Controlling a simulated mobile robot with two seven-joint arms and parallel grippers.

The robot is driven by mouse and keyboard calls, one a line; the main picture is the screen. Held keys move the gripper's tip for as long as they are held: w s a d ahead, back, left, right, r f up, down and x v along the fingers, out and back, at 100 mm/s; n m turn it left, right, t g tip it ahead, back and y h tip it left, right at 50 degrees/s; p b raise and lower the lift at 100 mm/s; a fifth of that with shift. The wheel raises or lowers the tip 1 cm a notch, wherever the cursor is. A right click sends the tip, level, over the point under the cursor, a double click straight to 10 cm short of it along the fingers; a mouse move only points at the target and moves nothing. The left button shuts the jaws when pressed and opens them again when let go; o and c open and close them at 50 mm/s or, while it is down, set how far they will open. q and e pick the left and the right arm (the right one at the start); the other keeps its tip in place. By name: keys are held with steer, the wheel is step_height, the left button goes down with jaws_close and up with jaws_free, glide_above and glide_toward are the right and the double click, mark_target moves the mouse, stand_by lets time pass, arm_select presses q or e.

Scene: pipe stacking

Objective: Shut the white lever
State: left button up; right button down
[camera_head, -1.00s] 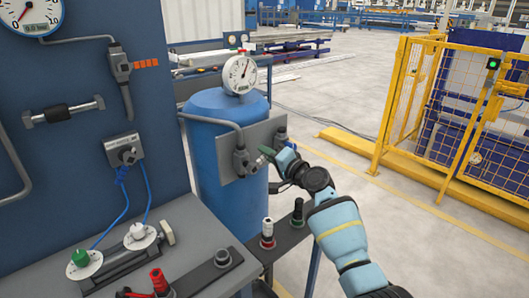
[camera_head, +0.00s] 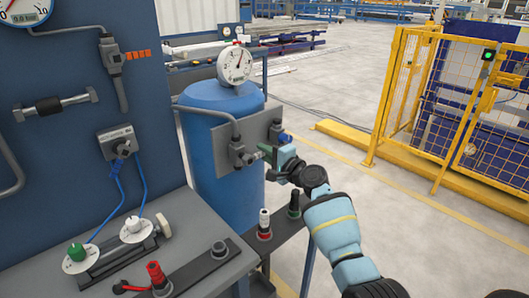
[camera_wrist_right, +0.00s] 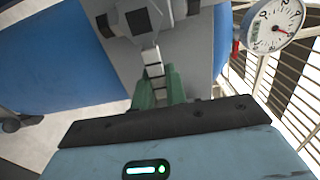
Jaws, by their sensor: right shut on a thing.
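The white lever (camera_wrist_right: 154,71) sticks out from a grey valve body (camera_wrist_right: 136,18) in the right wrist view. In the head view the lever is a small pale stub (camera_head: 257,155) beside the valve on the grey plate of the blue tank (camera_head: 212,185). My right gripper (camera_head: 267,152) comes in from the right, and its green fingers are shut on the lever. In the right wrist view the green fingers (camera_wrist_right: 162,85) lie on both sides of the lever's end. The lever's exact angle is hard to tell. My left gripper is not in view.
A pressure gauge (camera_head: 235,65) stands on top of the tank. A grey bench (camera_head: 185,235) and blue panel are at left. Open floor and a yellow fence (camera_head: 440,120) are at right.

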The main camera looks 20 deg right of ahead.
steer(key=shift+f, duration=0.15)
steer(key=c, duration=1.4)
jaws_free()
steer(key=shift+c, duration=0.2)
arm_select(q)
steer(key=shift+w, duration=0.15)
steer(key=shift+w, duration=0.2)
arm_select(e)
steer(key=shift+s, duration=0.1)
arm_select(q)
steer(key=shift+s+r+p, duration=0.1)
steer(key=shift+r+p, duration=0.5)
arm_select(e)
steer(key=v, duration=0.7)
steer(key=shift+s, duration=0.3)
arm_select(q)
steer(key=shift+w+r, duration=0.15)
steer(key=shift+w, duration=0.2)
arm_select(e)
steer(key=shift+d, duration=0.1)
